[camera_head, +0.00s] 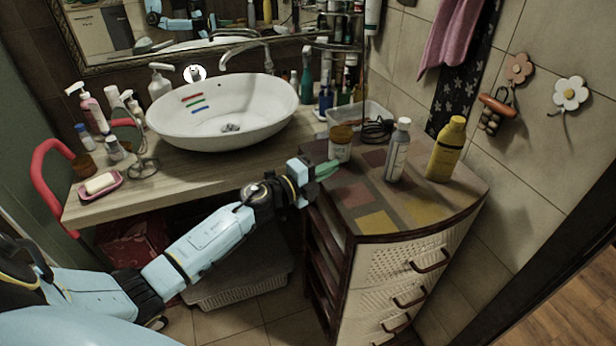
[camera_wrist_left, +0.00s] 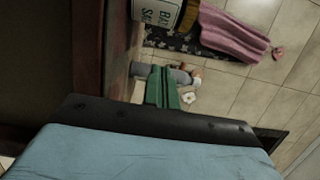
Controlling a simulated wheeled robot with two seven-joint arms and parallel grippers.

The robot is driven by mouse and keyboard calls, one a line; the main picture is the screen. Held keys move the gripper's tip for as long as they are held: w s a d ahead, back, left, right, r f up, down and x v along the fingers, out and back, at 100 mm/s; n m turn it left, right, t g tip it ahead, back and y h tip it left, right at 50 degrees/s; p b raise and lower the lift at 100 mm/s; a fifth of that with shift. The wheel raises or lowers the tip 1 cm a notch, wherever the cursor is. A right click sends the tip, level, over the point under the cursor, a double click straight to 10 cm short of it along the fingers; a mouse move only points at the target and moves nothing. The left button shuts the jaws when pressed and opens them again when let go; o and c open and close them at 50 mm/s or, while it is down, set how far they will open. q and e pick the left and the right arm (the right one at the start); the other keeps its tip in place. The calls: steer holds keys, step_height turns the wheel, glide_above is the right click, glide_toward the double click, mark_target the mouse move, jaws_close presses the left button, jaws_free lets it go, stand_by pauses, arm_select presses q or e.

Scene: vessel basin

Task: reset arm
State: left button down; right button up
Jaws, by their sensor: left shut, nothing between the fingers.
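My left arm reaches in from the left in the head view, and its gripper (camera_head: 327,170) has green fingers at the front edge of the patterned cabinet top. In the left wrist view the green fingers (camera_wrist_left: 163,88) are closed together with nothing between them. A white jar with a brown lid (camera_head: 340,143) stands upright on the cabinet just beyond the fingertips. Its label shows at the top of the left wrist view (camera_wrist_left: 155,12), apart from the fingers. My right gripper is not in view.
A grey bottle (camera_head: 396,152) and a yellow bottle (camera_head: 446,150) stand on the drawer cabinet (camera_head: 376,222). A white basin (camera_head: 224,112) sits on the wooden counter, with a soap dish (camera_head: 101,187) and several toiletries at left. A pink towel (camera_head: 450,36) hangs on the wall.

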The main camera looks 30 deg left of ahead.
arm_select(q)
steer(key=v, duration=0.7)
steer(key=s+a+f+n+g+y, duration=0.15)
steer(key=s+f+n, duration=0.3)
steer(key=f, duration=0.65)
steer(key=s+a+f+n+g+y+b, duration=0.1)
steer(key=s+f+n+g+y, duration=0.25)
steer(key=f, duration=0.75)
steer(key=s+a+f+n+g+y, duration=0.1)
steer(key=s+f+n+y, duration=0.1)
steer(key=s+f+n, duration=0.6)
steer(key=s+d+f+n+g, duration=0.1)
steer(key=s+d+f+g, duration=0.1)
steer(key=s+f, duration=0.5)
steer(key=s+d+f+n+g, duration=0.2)
steer(key=s+f, duration=0.4)
steer(key=s, duration=0.8)
steer(key=s+d+f+n+g, duration=0.1)
steer(key=s+d+f+g, duration=0.3)
steer(key=s+f, duration=0.3)
steer(key=s+g, duration=0.1)
steer(key=s, duration=0.2)
steer(key=shift+s+f+b, duration=0.3)
steer(key=shift+b, duration=0.05)
